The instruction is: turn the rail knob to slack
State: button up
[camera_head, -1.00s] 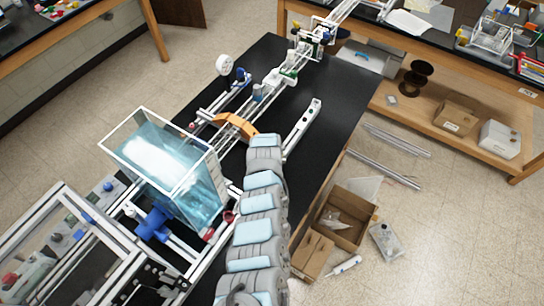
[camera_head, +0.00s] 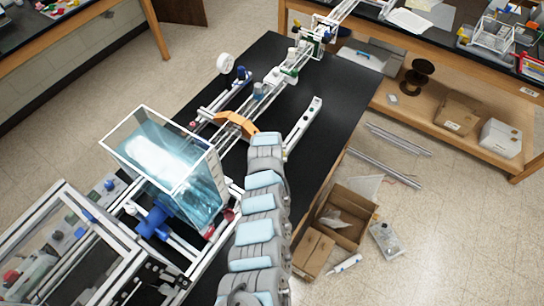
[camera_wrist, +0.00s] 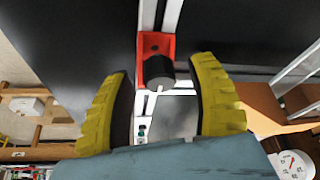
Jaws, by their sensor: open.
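In the wrist view, a dark cylindrical knob (camera_wrist: 159,71) sits in a red bracket (camera_wrist: 155,47) on a pale metal rail (camera_wrist: 171,14). My gripper (camera_wrist: 161,98) has two ridged yellow fingers, spread wide, one on each side of the knob. Gaps show between the knob and both fingers, and nothing is held. The knob's depth relative to the fingertips is hard to tell, and I see no marking of its setting. In the head view my grey and light-blue arm hides the gripper and this knob.
An orange curved piece (camera_head: 236,122) bridges the rails beside my arm; it also shows in the wrist view (camera_wrist: 262,104). A clear tank of bluish liquid (camera_head: 168,165) stands left of the arm. A white dial (camera_wrist: 294,164) is at the wrist view's lower right. Cardboard boxes lie on the floor.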

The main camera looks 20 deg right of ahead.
jog(key=v, duration=1.1)
jog(key=shift+a+r, duration=0.15)
jog(key=shift+r, duration=0.2)
dwell(0.4)
jog(key=shift+s, duration=0.1)
dwell(0.5)
